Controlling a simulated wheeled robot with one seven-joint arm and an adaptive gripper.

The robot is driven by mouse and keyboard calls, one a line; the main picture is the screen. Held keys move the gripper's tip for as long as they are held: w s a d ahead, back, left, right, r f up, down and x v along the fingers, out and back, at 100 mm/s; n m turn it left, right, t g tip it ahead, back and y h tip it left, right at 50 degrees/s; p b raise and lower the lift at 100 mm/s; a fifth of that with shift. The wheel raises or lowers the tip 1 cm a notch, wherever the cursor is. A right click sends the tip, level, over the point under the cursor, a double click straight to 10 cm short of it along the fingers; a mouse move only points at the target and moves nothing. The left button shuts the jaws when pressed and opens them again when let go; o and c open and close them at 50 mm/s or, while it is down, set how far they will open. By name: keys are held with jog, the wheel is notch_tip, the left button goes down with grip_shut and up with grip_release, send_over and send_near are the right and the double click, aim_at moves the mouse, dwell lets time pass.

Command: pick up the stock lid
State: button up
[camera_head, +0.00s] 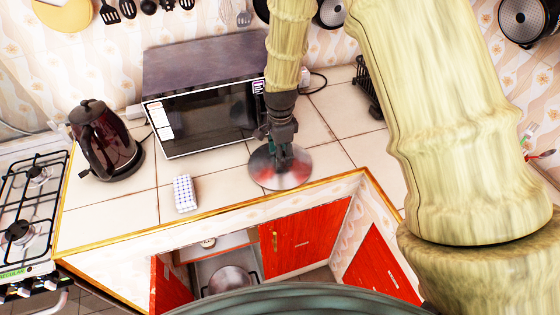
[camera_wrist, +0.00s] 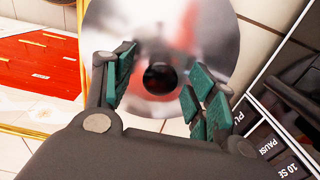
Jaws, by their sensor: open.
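The stock lid (camera_head: 265,172) is a shiny round metal disc on the tiled counter, in front of the microwave's right end. In the wrist view the lid (camera_wrist: 210,40) fills the upper middle, with a round black knob (camera_wrist: 160,77) at its centre. My gripper (camera_head: 283,158) is over the lid in the head view and hides part of it. In the wrist view my gripper (camera_wrist: 158,80) is open, with its green finger pads on either side of the knob. I cannot tell whether the pads touch the knob or lid.
The microwave (camera_head: 203,115) stands close behind the lid. A dark kettle (camera_head: 105,140) and a patterned sponge-like block (camera_head: 184,193) are to the left. The counter's front edge (camera_head: 215,213) is just before the lid. Below, a pot (camera_head: 231,280) sits near red cabinet doors (camera_head: 300,240).

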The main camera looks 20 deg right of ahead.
jog(key=shift+f, duration=0.25)
jog(key=shift+c, duration=0.4)
grip_shut()
jog(key=shift+r, duration=0.1)
